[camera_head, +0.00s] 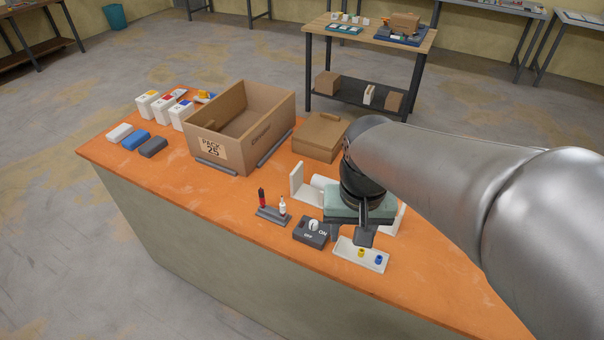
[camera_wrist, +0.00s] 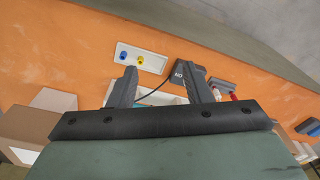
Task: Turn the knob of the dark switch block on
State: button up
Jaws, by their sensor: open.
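The dark switch block (camera_head: 310,236) sits on the orange bench, with a white knob (camera_head: 314,225) on top and the words ON to its right and OFF in front. The knob's exact angle is too small to tell. My gripper (camera_head: 350,234) hangs to the right of the block, apart from it, with nothing between its fingers. In the wrist view my gripper (camera_wrist: 160,78) is open, and the block (camera_wrist: 184,73) shows beyond the right finger with part of its ON label. The knob is not clear there.
A white tray (camera_head: 345,253) with a yellow and a blue piece lies right of the block. A small stand (camera_head: 270,217) with a red and a white bottle is on its left. White upright panels (camera_head: 297,182) stand behind. An open carton (camera_head: 222,150) is farther left.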

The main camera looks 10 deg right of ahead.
aim_at(314, 222)
jog(key=w+a+f+m+b, duration=0.25)
jog(key=w+m+b, duration=0.35)
jog(key=w, duration=1.2)
jog(key=shift+m+g, duration=0.4)
jog(key=shift+m, duration=0.3)
jog(key=f, duration=0.5)
jog(key=f+p, duration=0.1)
jog(key=f, duration=1)
jog(key=shift+s+a+f+p, duration=0.1)
jog(key=shift+s+a+p, duration=0.1)
jog(key=shift+a+p, duration=0.15)
grip_shut()
